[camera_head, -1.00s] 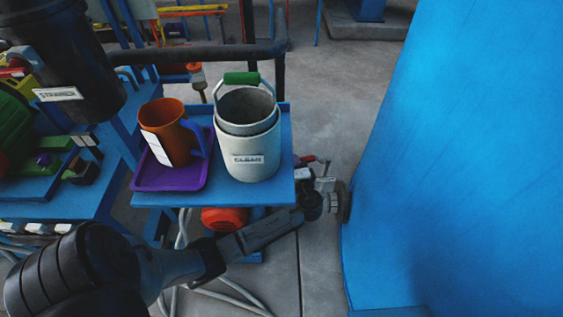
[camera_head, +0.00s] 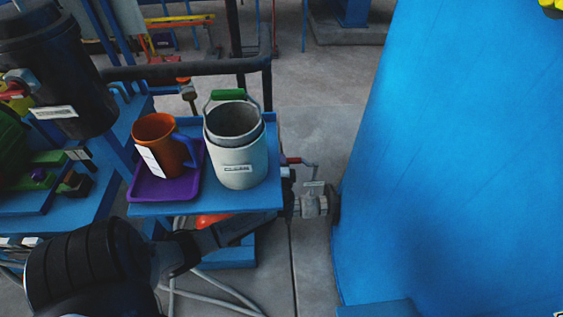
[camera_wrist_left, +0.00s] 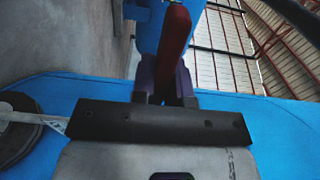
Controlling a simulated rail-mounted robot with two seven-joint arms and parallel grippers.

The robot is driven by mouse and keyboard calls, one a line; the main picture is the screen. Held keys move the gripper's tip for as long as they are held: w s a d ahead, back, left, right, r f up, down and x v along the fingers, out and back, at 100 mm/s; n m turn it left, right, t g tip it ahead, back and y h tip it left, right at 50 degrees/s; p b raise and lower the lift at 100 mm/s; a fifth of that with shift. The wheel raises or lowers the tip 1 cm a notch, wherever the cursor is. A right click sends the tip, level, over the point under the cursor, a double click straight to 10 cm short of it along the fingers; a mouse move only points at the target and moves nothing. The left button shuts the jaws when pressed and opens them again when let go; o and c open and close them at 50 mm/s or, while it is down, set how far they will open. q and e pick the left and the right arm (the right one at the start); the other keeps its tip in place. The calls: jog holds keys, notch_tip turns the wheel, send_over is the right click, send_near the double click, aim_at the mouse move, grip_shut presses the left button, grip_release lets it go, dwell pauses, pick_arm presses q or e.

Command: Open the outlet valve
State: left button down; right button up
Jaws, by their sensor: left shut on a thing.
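The outlet valve (camera_head: 312,205) is a grey fitting on the lower left side of the big blue tank, in the head view. Its crank-like lever has a red handle (camera_head: 293,161) pointing left, just right of the bucket table. My left gripper (camera_head: 288,182) reaches it from below left; the table edge hides much of it and its fingertips are hard to make out. In the left wrist view, the gripper (camera_wrist_left: 170,92) is shut on the red handle (camera_wrist_left: 175,35), which sticks out past the fingers. My right gripper is not in view.
A blue table (camera_head: 205,208) left of the valve bears a white bucket (camera_head: 238,165) and a purple tray (camera_head: 150,190) with an orange jug (camera_head: 157,135). The blue tank (camera_head: 450,170) fills the right. Pale hoses (camera_head: 228,290) lie on the floor below.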

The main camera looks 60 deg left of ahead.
pick_arm(q)
jog(key=c, duration=1.1)
grip_release()
jog(key=shift+a, duration=0.1)
jog(key=shift+s+d, duration=0.1)
jog(key=shift+d, duration=0.25)
jog(key=shift+p+v, duration=1.9)
jog(key=shift+v, duration=4.7)
